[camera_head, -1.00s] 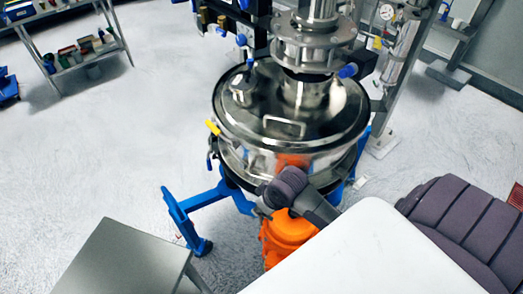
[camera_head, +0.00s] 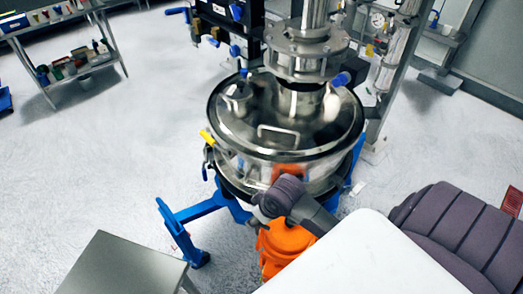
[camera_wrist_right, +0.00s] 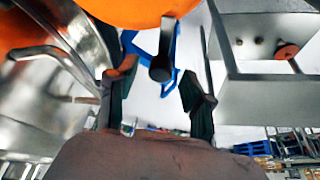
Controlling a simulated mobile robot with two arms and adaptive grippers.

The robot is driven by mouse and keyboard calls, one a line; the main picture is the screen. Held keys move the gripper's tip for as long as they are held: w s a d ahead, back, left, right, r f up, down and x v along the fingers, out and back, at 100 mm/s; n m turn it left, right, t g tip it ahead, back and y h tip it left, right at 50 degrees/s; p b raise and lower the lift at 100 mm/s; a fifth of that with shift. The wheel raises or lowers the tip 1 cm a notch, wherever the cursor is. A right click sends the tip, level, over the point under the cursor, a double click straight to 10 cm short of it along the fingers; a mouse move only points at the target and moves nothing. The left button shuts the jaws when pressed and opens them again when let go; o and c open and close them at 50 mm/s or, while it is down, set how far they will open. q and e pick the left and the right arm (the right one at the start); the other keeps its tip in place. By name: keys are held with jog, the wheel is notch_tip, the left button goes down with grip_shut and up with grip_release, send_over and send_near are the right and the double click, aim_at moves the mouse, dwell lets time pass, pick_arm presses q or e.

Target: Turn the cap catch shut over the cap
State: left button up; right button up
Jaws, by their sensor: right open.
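The steel powder sifter (camera_head: 290,165) stands in a blue frame, with a round lid (camera_head: 300,138) on top. An orange drive unit (camera_head: 283,247) sits at its near side. In the right wrist view an orange body (camera_wrist_right: 130,10) fills the top, and a grey bar with a dark round end (camera_wrist_right: 160,70) hangs below it. My right gripper (camera_wrist_right: 157,92) is open, one finger on each side of that bar in the picture; contact cannot be told. I cannot tell for certain which part is the cap or its catch. My right gripper's fingers are hidden in the head view. My left gripper is out of view.
A grey table (camera_head: 120,268) is at the lower left and a blue frame leg (camera_head: 180,235) juts left. A shelf trolley (camera_head: 75,70) stands at the far left. Valves and a column (camera_head: 310,50) rise behind the lid.

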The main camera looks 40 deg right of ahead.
jog(key=v, duration=1.1)
jog(key=shift+r, duration=0.2)
jog(key=shift+s, duration=0.15)
